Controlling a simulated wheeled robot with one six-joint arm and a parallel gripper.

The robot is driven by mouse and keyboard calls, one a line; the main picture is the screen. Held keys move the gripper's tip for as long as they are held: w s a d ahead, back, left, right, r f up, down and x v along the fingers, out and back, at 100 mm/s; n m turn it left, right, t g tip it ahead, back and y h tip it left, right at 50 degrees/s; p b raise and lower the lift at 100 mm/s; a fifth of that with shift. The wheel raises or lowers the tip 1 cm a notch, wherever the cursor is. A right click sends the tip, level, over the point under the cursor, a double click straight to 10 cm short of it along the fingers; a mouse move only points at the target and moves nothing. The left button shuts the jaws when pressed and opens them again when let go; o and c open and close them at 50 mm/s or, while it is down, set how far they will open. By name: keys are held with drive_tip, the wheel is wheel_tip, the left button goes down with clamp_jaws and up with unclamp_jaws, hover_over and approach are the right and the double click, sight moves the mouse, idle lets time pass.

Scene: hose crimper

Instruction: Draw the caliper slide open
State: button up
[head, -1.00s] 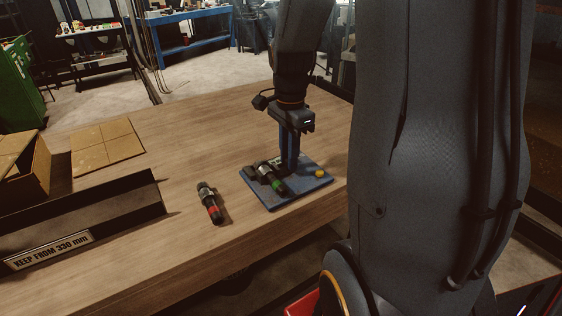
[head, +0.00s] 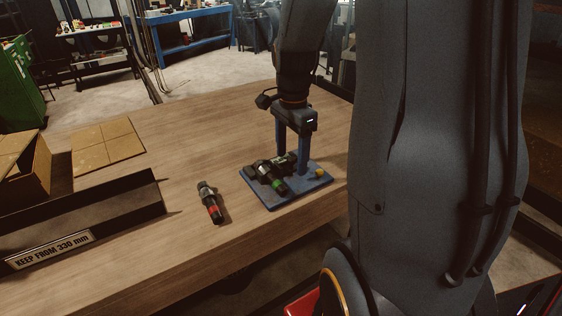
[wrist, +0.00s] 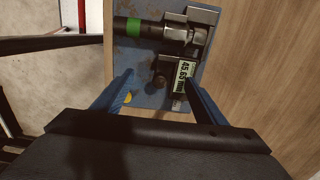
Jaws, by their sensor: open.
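The caliper (wrist: 161,80) lies on a blue plate (head: 317,185), with a lit readout (wrist: 184,77) that seems to show about 45.63 in the wrist view. A dark cylindrical fitting with a green band (head: 278,186) lies on the plate beside the caliper; it also shows in the wrist view (wrist: 128,28). My gripper (head: 292,154) is open, its two blue fingers spread and pointing down over the plate. In the wrist view the fingertips (wrist: 159,79) stand on either side of the caliper slide, apart from each other. Whether either finger touches it I cannot tell.
A second fitting with a red band (head: 211,204) lies on the wooden table left of the plate. A dark tray labelled "KEEP FROM 330 mm" (head: 52,249), a cardboard box (head: 38,170) and a flat tan board (head: 107,147) are farther left.

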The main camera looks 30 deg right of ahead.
idle(0.3)
wheel_tip(320, 180, up, 9)
drive_tip(key=p, duration=0.8)
idle(0.5)
drive_tip(key=shift+s, duration=0.1)
idle(0.3)
